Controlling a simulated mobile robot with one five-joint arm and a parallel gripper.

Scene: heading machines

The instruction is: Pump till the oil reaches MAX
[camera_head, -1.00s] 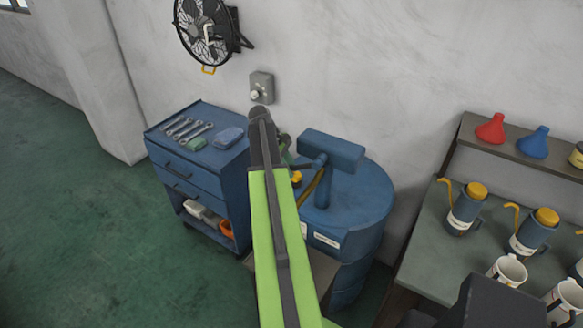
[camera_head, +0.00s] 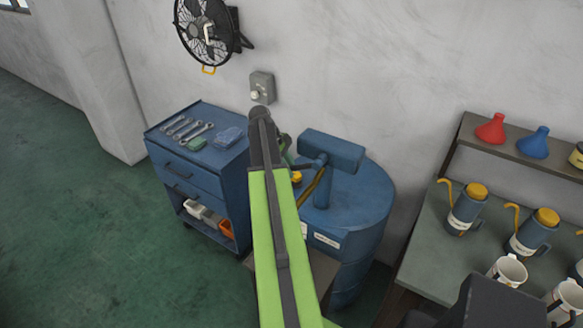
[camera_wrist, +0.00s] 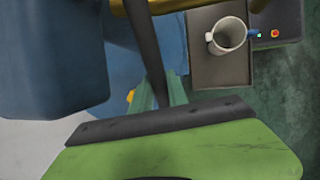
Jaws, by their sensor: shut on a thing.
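The blue drum (camera_head: 365,205) stands against the wall with the blue pump head (camera_head: 335,152) on top. A yellow-brown pump part (camera_head: 312,188) slants beside it. My gripper (camera_wrist: 155,95) is at the pump, mostly hidden behind my green arm in the head view. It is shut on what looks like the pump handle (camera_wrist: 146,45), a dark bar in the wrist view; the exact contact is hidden. A pale mug-like jug (camera_wrist: 230,38) stands on a grey tray (camera_wrist: 205,72) in the wrist view. Its oil level and any MAX mark cannot be made out.
A blue tool cart (camera_head: 180,185) with wrenches stands left of the drum. A bench (camera_head: 425,250) at right holds oil cans (camera_head: 465,210) and white mugs (camera_head: 508,270). A fan (camera_head: 205,30) and grey switch box (camera_head: 262,86) are on the wall. Green floor is free at left.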

